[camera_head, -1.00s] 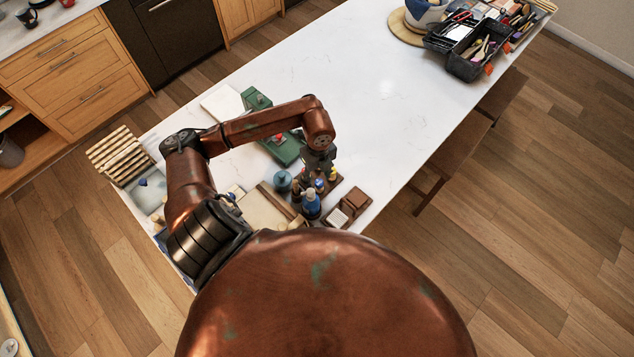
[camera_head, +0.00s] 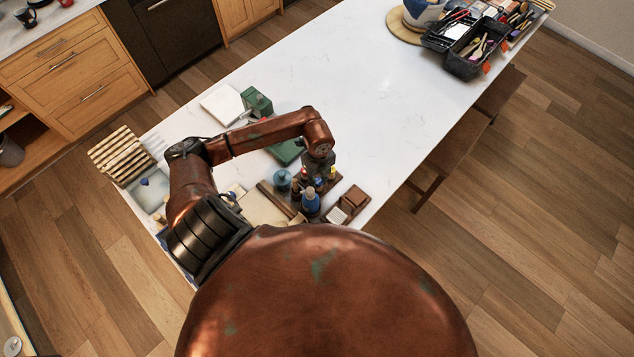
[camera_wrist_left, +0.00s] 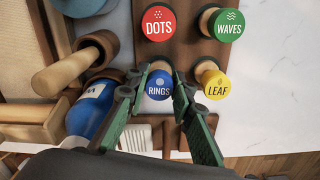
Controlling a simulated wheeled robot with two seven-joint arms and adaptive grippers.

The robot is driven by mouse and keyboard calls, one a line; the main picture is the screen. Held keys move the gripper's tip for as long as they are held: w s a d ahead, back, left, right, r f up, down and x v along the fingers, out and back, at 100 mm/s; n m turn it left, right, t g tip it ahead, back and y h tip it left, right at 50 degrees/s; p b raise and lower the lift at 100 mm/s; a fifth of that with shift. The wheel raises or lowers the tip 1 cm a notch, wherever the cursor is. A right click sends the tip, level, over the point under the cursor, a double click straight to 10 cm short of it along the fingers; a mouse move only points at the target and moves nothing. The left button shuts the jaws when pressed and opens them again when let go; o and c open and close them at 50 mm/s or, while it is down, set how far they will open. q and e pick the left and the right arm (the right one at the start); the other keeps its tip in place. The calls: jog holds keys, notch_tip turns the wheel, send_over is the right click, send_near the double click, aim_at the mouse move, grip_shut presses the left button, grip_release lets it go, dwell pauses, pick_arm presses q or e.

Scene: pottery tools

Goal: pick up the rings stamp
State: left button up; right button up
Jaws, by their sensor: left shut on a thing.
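The rings stamp (camera_wrist_left: 159,88) has a blue round top with the word RINGS and shows in the left wrist view. It is in the near left place of a group on a brown wooden board (camera_wrist_left: 183,57). My left gripper (camera_wrist_left: 160,80) is shut on the rings stamp, with a green finger on each side of it. In the head view my left gripper (camera_head: 318,173) points down over the stamps, which are small and partly hidden there. My right gripper is not in view.
The red dots stamp (camera_wrist_left: 159,24), green waves stamp (camera_wrist_left: 229,25) and yellow leaf stamp (camera_wrist_left: 217,86) stand close by. A blue bottle (camera_wrist_left: 91,108) and a wooden-handled tool (camera_wrist_left: 62,72) are to the left. The middle of the counter (camera_head: 370,90) is clear.

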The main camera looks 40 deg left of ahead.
pick_arm(q)
jog(key=c, duration=0.4)
